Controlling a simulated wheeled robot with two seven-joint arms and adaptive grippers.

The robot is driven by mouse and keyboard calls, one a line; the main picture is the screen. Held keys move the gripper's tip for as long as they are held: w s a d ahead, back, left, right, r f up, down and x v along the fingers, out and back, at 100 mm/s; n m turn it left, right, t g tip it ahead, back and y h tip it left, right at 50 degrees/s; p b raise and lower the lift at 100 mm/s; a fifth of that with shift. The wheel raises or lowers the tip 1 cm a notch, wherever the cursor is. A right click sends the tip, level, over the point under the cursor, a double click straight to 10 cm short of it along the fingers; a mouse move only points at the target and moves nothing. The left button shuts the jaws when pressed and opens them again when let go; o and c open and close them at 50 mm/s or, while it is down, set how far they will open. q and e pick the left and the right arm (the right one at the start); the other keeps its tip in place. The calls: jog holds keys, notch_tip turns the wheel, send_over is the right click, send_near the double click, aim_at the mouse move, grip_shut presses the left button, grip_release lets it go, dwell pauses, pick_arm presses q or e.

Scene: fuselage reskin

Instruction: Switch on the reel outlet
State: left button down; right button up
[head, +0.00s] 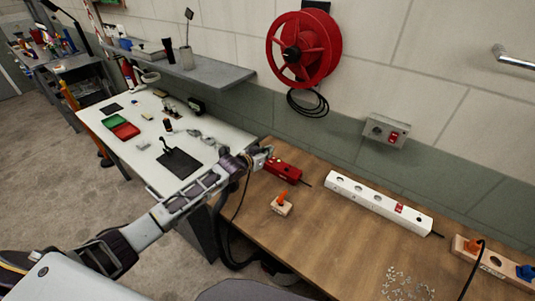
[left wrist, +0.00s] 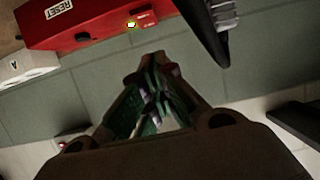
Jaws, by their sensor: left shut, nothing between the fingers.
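A red wall reel (head: 303,48) with black cable hangs on the wall. To its right is a grey wall outlet box (head: 388,130) with a socket and a red switch (head: 393,137). Which outlet is the reel's own is not clear. A red box (head: 284,171) lies at the back left of the wooden bench. In the left wrist view, a red box (left wrist: 85,27) is marked RESET and has a small lit yellow-green spot (left wrist: 131,25). My left gripper (head: 266,154) is shut and empty beside the red box. My right gripper is out of view.
A white power strip (head: 377,204) with a red switch lies on the wooden bench (head: 320,240). A wooden block (head: 282,206) with an orange piece, scattered small bits (head: 402,284) and a plug board (head: 490,262) are there too. A white table (head: 150,155) stands left.

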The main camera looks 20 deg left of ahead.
pick_arm(q)
jog(key=f+v, duration=0.1)
jog(key=v, duration=0.9)
jog(key=shift+s, duration=0.35)
dwell(0.3)
jog(key=shift+a+r, duration=0.15)
jog(key=shift+r, duration=0.05)
jog(key=shift+f, duration=0.1)
